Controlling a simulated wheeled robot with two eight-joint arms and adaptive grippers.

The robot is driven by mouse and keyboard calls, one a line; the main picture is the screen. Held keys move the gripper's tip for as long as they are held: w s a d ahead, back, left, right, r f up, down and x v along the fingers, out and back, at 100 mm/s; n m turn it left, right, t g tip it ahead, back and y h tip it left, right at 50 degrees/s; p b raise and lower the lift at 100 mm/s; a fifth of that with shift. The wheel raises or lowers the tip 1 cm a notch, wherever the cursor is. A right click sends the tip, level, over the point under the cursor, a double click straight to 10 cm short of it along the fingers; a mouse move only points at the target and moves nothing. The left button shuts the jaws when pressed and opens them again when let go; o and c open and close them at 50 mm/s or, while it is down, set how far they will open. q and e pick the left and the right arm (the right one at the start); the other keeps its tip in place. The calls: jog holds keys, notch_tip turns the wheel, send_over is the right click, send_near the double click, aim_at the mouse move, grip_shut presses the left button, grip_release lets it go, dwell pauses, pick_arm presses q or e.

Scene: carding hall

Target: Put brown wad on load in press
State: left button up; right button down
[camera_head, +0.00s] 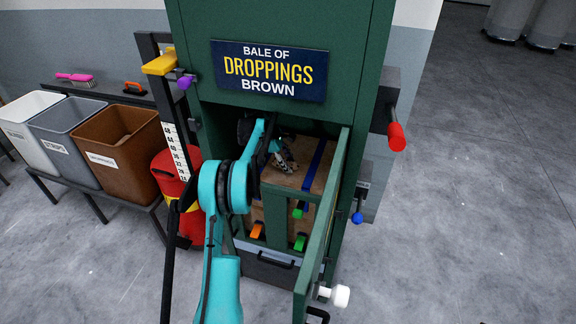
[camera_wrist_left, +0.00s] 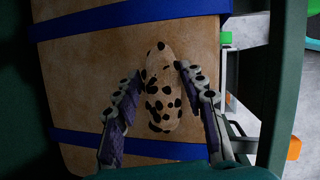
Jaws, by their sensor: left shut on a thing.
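The green press (camera_head: 270,20) stands open in the head view, with a sign reading "Bale of droppings brown". Inside is the load (camera_head: 318,172), a brown block with blue straps; its brown face (camera_wrist_left: 90,85) fills much of the left wrist view. My left gripper (camera_head: 287,160) reaches into the press opening above the load. In the left wrist view, its fingers (camera_wrist_left: 161,72) are closed on both sides of the brown wad (camera_wrist_left: 162,95), a tan lump with dark spots. I cannot tell whether the wad touches the load. My right gripper is not in view.
The press door (camera_head: 325,235) stands open at the right of the opening. A brown bin (camera_head: 120,165), a grey bin (camera_head: 68,150) and a white bin (camera_head: 25,112) stand at the left. A red canister (camera_head: 168,185) is beside the press. The floor at right is clear.

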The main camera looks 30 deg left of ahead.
pick_arm(q)
jog(key=shift+f, duration=0.1)
jog(key=o, duration=1.2)
jog(key=shift+c, duration=0.2)
